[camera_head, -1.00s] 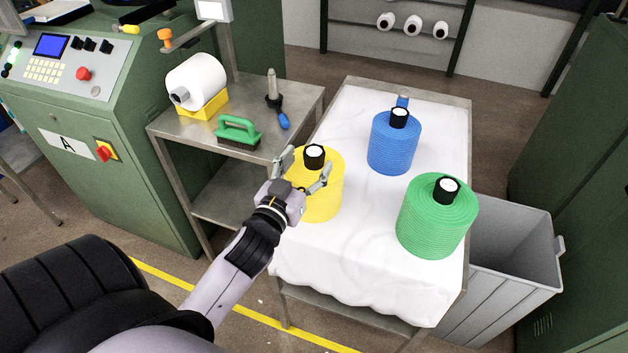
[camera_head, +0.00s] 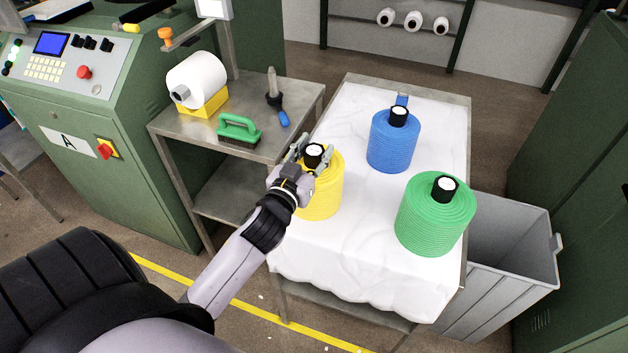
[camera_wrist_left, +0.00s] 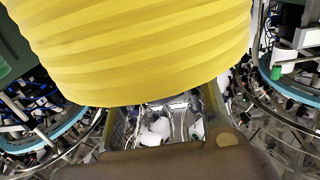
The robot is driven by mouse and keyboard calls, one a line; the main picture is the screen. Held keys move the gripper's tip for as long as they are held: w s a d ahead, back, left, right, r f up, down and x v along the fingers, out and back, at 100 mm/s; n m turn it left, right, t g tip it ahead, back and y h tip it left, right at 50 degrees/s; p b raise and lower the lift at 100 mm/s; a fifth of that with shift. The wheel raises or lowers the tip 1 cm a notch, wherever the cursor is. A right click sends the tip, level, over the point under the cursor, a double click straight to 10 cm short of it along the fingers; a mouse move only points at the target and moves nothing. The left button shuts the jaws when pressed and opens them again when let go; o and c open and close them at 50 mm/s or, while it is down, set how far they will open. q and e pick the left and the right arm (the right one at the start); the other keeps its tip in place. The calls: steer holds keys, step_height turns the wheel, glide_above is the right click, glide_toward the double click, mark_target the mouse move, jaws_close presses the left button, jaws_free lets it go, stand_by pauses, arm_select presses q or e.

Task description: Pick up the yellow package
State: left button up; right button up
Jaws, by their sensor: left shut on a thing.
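The yellow package (camera_head: 322,200) is a ribbed yarn cone with a black tube top. It stands upright on the white-covered table (camera_head: 350,265), at its left side. My left gripper (camera_head: 316,154) is at the top of it, with its fingers on both sides of the black tube, shut on the package. In the left wrist view the yellow yarn (camera_wrist_left: 140,45) fills the upper part; the fingertips are hidden there. My right gripper is not in view.
A blue package (camera_head: 393,145) and a green package (camera_head: 435,222) stand on the same table. A steel side table (camera_head: 190,135) holds a white cone (camera_head: 197,80), a green brush (camera_head: 238,130) and a blue-handled tool (camera_head: 283,118). A grey bin (camera_head: 510,250) stands at the right.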

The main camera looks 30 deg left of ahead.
arm_select(q)
jaws_close()
steer(key=shift+r, duration=0.1)
stand_by(0.5)
